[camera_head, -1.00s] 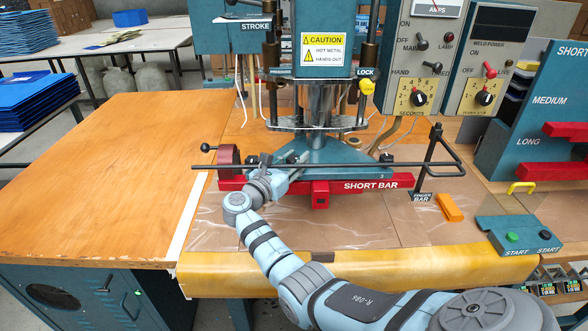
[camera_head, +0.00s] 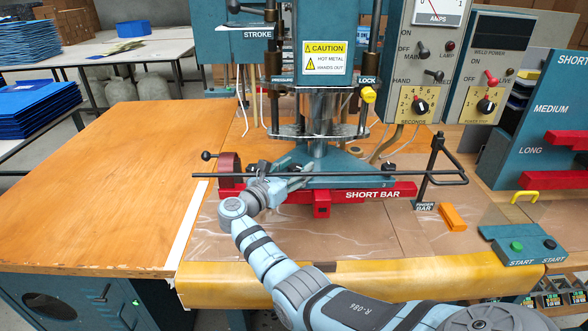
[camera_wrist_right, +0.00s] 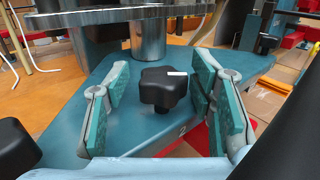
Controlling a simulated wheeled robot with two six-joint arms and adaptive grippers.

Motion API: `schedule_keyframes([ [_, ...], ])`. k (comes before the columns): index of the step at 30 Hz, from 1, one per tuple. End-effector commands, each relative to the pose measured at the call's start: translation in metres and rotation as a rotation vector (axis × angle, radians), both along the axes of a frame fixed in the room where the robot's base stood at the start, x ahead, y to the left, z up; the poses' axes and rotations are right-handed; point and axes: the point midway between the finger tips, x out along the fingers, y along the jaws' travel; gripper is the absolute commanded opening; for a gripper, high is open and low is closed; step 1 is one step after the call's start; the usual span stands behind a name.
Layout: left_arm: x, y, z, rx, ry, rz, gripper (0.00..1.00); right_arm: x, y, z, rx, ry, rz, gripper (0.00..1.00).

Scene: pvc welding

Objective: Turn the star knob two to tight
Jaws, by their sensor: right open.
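Star knob two (camera_wrist_right: 163,88) is black and lobed, with a white mark on its top. In the right wrist view it sits on the teal base plate (camera_wrist_right: 115,128), beside a printed "2". My right gripper (camera_wrist_right: 160,100) is open, with a green-padded finger on each side of the knob and a visible gap to each. The knob cannot be made out clearly there. My left gripper is not in view.
The finger bar (camera_head: 330,174) runs across the press front above the red short bar (camera_head: 372,195). A metal column (camera_wrist_right: 144,38) and round plate stand behind the knob. Another black knob (camera_wrist_right: 14,148) is at the lower left of the wrist view. The wooden tabletop at left is clear.

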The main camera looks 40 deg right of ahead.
Motion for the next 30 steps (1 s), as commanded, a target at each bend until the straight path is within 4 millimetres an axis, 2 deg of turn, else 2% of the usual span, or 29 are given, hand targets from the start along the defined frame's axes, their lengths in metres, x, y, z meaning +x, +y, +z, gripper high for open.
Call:
schedule_keyframes([
  [5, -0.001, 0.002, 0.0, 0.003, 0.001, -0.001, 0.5, -0.002, 0.008, -0.001, 0.0, 0.001, 0.001, 0.5],
  [8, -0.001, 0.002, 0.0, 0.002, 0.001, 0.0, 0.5, -0.006, 0.028, -0.001, 0.002, 0.0, 0.002, 0.5],
  [15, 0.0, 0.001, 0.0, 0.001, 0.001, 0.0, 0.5, -0.022, 0.092, -0.001, 0.004, 0.001, 0.002, 0.5],
  [18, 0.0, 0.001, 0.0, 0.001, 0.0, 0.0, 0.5, -0.026, 0.109, -0.001, 0.002, 0.001, 0.002, 0.5],
  [22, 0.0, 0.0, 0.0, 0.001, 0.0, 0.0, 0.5, -0.028, 0.117, 0.0, 0.0, 0.001, -0.001, 0.5],
  [30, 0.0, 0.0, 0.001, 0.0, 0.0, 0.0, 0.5, -0.03, 0.114, -0.002, -0.003, -0.005, 0.0, 0.5],
])
